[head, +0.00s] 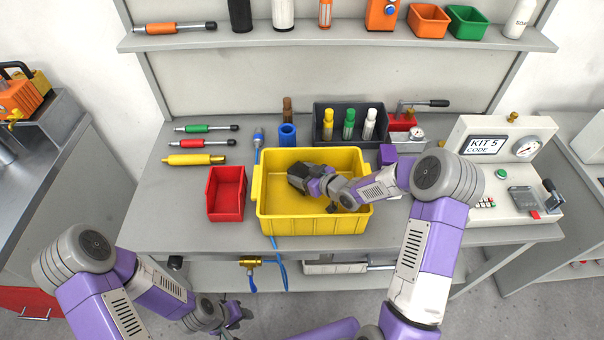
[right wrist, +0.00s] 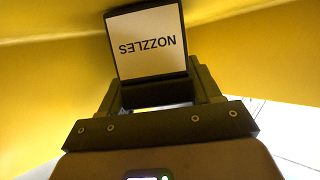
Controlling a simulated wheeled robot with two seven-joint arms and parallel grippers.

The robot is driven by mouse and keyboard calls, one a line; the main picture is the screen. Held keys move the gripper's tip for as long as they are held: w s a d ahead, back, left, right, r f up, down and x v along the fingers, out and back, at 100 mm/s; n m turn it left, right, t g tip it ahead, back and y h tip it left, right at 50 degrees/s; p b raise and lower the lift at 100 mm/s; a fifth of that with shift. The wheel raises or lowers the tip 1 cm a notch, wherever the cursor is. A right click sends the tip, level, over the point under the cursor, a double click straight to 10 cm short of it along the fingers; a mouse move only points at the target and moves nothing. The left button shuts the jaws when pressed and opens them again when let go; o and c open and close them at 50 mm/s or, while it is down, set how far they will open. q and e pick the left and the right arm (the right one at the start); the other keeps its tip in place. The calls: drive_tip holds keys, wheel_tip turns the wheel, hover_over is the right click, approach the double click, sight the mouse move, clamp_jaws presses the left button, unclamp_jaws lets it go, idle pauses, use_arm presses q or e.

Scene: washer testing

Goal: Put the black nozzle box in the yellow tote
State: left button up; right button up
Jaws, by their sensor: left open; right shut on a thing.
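The black nozzle box (right wrist: 183,40), with a white label reading NOZZLES, is between the fingers of my right gripper (right wrist: 155,85) in the right wrist view. Yellow walls surround it there. I cannot tell whether the box touches the floor. My left gripper (head: 238,314) is open and empty, low in front of the bench, partly unclear.
A red bin (head: 226,194) stands left of the tote. A test unit (head: 505,170) stands at right. The bench's left front is free.

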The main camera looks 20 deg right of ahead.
sight(306, 175)
drive_tip(key=o, duration=0.9)
drive_tip(key=shift+f, duration=0.15)
drive_tip(key=shift+r, duration=0.2)
drive_tip(key=p+v, duration=0.1)
drive_tip(key=v, duration=0.6)
drive_tip(key=shift+s+d+r+p, duration=0.1)
drive_tip(key=shift+s+p, duration=0.15)
drive_tip(key=shift+p, duration=0.05)
